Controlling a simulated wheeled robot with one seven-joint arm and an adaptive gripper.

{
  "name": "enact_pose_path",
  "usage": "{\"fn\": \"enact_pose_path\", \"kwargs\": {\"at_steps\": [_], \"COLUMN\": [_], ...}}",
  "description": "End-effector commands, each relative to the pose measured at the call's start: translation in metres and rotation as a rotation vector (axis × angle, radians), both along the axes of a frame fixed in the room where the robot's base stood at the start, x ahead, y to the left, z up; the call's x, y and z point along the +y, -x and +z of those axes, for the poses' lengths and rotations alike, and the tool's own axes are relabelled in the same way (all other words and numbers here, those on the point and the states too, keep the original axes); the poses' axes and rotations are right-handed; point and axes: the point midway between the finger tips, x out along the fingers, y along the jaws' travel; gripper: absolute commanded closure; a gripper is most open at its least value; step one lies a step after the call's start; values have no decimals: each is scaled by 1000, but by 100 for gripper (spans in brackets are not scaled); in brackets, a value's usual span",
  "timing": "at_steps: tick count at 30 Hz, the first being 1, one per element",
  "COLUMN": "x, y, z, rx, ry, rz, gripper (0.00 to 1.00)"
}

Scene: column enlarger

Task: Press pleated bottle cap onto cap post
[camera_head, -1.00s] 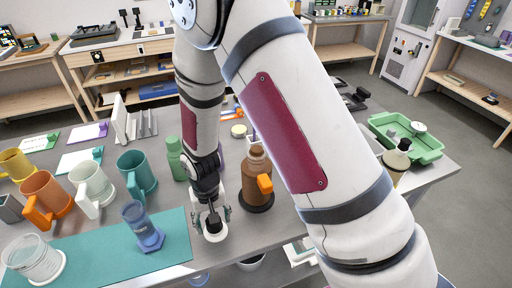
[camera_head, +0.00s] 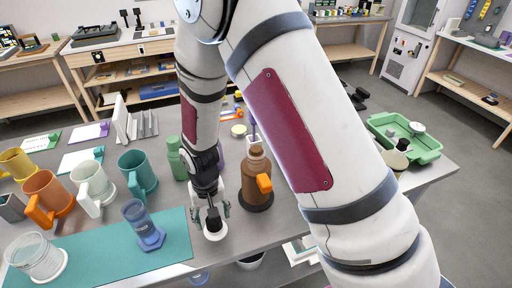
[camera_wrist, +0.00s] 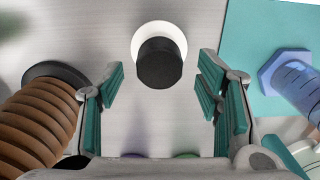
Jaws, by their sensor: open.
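A black cylindrical cap (camera_wrist: 160,64) stands upright on a round white base (camera_wrist: 148,29) on the grey table. The cap also shows in the head view (camera_head: 213,222), below my gripper. My gripper (camera_wrist: 161,72) is open and empty, with its teal-padded fingers apart on either side of the cap and not touching it. Whether a separate post is under the cap is hidden. The brown pleated bottle (camera_head: 257,178) stands right of my gripper, with an orange tab on its front; its ribbed side shows at the left of the wrist view (camera_wrist: 38,122).
A blue hexagonal-based cylinder (camera_head: 145,230) stands on a teal mat (camera_head: 105,262) to the left. Several mugs, including a teal one (camera_head: 139,172), stand farther left. A green bottle (camera_head: 176,160) is behind my gripper. A green tray (camera_head: 432,152) lies at right.

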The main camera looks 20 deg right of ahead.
Motion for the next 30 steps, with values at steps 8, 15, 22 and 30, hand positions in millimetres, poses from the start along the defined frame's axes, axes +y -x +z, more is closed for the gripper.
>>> {"fn": "enact_pose_path", "kwargs": {"at_steps": [8, 15, 22, 30], "x": [0, 0, 0, -1], "y": [1, 0, 0, 0], "z": [11, 19, 28, 37], "rx": [-1, -1, 0, -1], "ry": [-1, 0, 0, -1], "rz": [0, 0, -1, -1], "gripper": [41, 41, 41, 41]}}
